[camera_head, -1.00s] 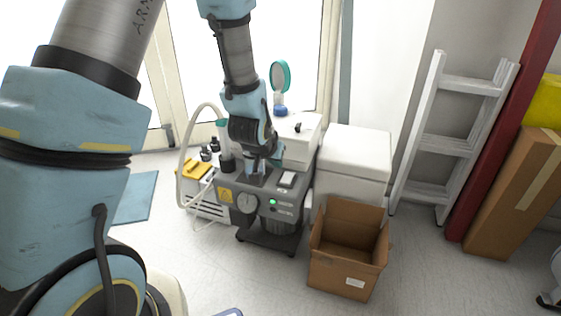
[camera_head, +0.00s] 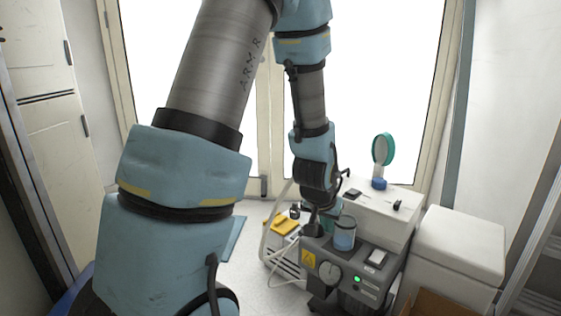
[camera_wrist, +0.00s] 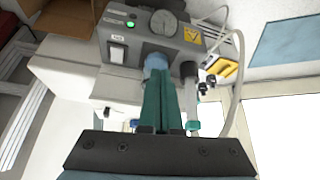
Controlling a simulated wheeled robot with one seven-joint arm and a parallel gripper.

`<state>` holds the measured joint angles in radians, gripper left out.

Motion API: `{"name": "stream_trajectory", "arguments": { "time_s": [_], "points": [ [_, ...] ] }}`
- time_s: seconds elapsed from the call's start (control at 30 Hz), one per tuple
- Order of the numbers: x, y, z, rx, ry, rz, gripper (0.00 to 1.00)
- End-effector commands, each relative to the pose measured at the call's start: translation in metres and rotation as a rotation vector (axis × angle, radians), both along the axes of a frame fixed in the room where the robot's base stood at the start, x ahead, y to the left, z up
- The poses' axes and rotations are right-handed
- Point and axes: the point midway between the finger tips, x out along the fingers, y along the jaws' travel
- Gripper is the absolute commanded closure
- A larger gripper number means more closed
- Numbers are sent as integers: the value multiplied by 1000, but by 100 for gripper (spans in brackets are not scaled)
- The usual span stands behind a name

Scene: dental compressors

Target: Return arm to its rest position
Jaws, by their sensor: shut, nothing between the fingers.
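The dental compressor (camera_head: 345,265) is a grey unit with a gauge, a yellow warning label and a lit green light. In the wrist view, its control panel (camera_wrist: 135,45) is at the top. My gripper (camera_wrist: 163,75) shows as two green fingers pressed together with nothing between them. In the head view, my arm comes down from the top, and my gripper (camera_head: 327,222) is above the compressor's left part, partly hidden by the wrist.
A white box (camera_head: 458,248) stands right of the compressor, with a cardboard box (camera_head: 440,304) at the bottom edge. A round teal-rimmed mirror-like piece (camera_head: 382,150) rises behind. A pale hose (camera_head: 268,235) loops at the compressor's left. A cabinet (camera_head: 50,130) stands far left.

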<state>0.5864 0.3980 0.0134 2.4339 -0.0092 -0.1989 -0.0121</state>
Motion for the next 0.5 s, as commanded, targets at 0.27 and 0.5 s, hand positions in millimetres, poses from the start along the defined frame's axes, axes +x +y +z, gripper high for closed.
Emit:
{"name": "stream_trajectory", "arguments": {
  "time_s": [0.27, 0.5],
  "points": [
    [-27, 138, 42, 86, 197, 279, 100],
    [-68, 202, 64, 114, 326, 431, 100]
  ]
}}
